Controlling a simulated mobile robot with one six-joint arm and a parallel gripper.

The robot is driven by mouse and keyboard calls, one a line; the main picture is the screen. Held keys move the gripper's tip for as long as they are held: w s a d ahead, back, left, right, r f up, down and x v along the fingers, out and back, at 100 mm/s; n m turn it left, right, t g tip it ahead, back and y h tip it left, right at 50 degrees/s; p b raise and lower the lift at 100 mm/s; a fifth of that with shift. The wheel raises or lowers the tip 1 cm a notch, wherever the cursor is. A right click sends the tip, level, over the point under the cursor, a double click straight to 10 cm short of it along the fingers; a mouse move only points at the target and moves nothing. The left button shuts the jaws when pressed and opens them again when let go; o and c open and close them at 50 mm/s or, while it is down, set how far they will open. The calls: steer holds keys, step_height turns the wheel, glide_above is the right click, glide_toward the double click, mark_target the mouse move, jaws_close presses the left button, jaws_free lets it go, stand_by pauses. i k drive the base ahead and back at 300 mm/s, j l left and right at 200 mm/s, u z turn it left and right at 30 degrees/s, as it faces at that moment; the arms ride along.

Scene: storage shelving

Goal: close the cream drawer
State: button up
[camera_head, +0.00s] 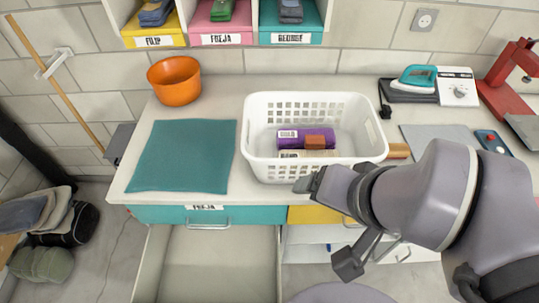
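A pulled-out drawer (215,262) with pale cream-grey walls and floor juts out from under the counter at the bottom left centre. Its inside looks empty. Its front panel is cut off below the frame. My gripper (328,224) is to the right of this drawer, in front of the counter edge, and apart from it. Its two dark fingers are spread wide with nothing visible between them. My arm comes in from the right and hides part of the drawer fronts and counter there.
A teal drawer front (255,215) is above the open drawer, beside a yellow one (307,215). The counter holds a white basket (262,168), teal mat (182,155), orange bowl (175,82) and iron (417,79). Bags (58,222) lie on the left floor.

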mark_target(237, 264)
steer(key=k+l+u, duration=0.1)
steer(key=u, duration=0.4)
steer(key=k+l+u, duration=0.1)
steer(key=u, duration=0.4)
steer(key=k+u, duration=0.15)
steer(key=u, duration=0.35)
steer(key=k+u, duration=0.1)
steer(key=u, duration=0.4)
